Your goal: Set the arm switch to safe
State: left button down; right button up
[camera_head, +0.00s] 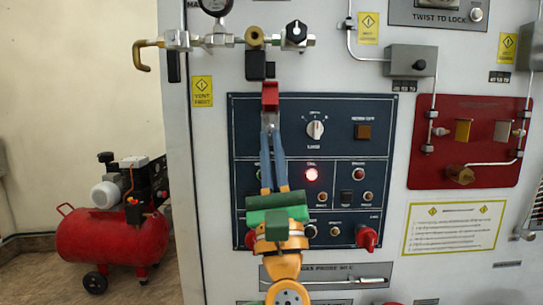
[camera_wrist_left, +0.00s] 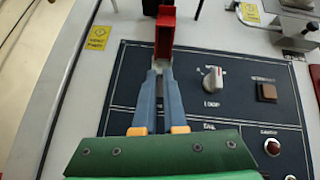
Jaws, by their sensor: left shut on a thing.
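A red switch part (camera_head: 270,92), likely the arm switch or its cover, stands at the upper left of the dark blue panel (camera_head: 381,106). My left gripper (camera_head: 269,130) reaches up to it with its blue fingers close together. In the left wrist view the red part (camera_wrist_left: 165,30) rises from between the fingertips (camera_wrist_left: 162,68), and the gripper is shut on it. The fingers hide its lower end. I cannot read its label or tell its setting. My right gripper is out of view.
A red knob (camera_head: 367,238) is at the panel's lower right. Brass pipe fittings (camera_head: 255,37) run above. A red compressor (camera_head: 112,232) stands on the floor.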

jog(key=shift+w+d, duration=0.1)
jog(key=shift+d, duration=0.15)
pick_arm(q)
jog(key=c, duration=1)
grip_release()
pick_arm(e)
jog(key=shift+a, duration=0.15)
pick_arm(q)
jog(key=shift+f, duration=0.1)
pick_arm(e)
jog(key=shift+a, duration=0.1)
pick_arm(q)
jog(key=b+v, duration=0.2)
jog(key=v, duration=0.4)
jog(key=shift+s+f, duration=0.3)
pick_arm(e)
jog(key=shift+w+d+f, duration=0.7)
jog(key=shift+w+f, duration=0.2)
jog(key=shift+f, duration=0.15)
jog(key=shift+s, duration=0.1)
